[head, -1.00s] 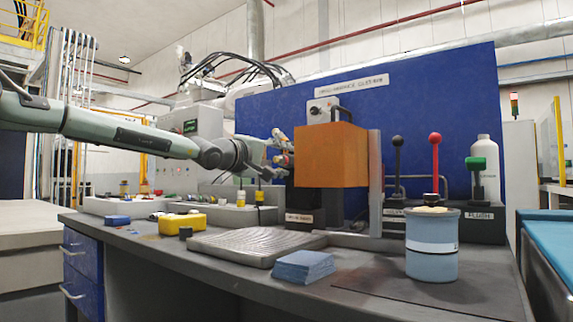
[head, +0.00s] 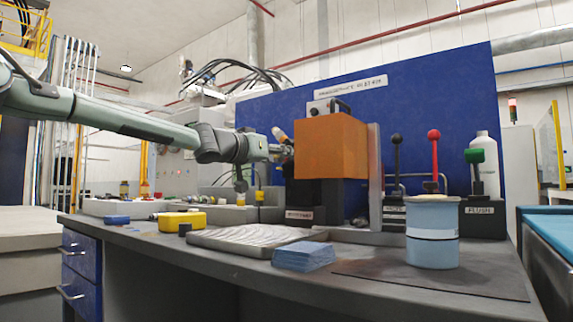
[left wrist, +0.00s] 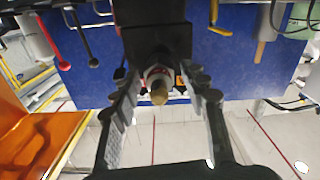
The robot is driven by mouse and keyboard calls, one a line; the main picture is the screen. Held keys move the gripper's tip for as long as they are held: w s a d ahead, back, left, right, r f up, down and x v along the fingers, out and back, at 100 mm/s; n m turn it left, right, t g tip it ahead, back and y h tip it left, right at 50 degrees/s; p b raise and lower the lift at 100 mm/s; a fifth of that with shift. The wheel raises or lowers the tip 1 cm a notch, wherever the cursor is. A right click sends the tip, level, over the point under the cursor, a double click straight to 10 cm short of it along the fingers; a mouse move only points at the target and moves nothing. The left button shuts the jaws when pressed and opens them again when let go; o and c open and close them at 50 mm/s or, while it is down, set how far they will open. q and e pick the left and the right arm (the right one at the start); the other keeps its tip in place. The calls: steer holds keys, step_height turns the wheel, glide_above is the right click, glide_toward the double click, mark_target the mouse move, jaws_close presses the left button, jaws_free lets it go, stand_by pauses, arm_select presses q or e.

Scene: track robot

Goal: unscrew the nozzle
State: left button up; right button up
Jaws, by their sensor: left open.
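The nozzle (left wrist: 159,90) shows in the left wrist view as a pale collar with a brass-coloured tip, under a dark block (left wrist: 157,42). My left gripper (left wrist: 162,112) has its two ridged fingers apart, one on each side of the nozzle. I cannot tell whether either finger touches it. In the head view my left gripper (head: 280,152) is at the left side of the orange box (head: 331,147), and the nozzle cannot be made out clearly there. My right gripper is not in view.
A blue panel (head: 440,100) stands behind the orange box. Levers with black, red (head: 434,134) and green knobs stand to its right. A ribbed tray (head: 255,239), blue cloths (head: 304,257), a yellow box (head: 182,220) and a blue canister (head: 432,235) are on the bench.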

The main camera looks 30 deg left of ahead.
arm_select(q)
steer(key=shift+m, duration=0.8)
steer(key=shift+f, duration=0.15)
jaws_close()
stand_by(0.4)
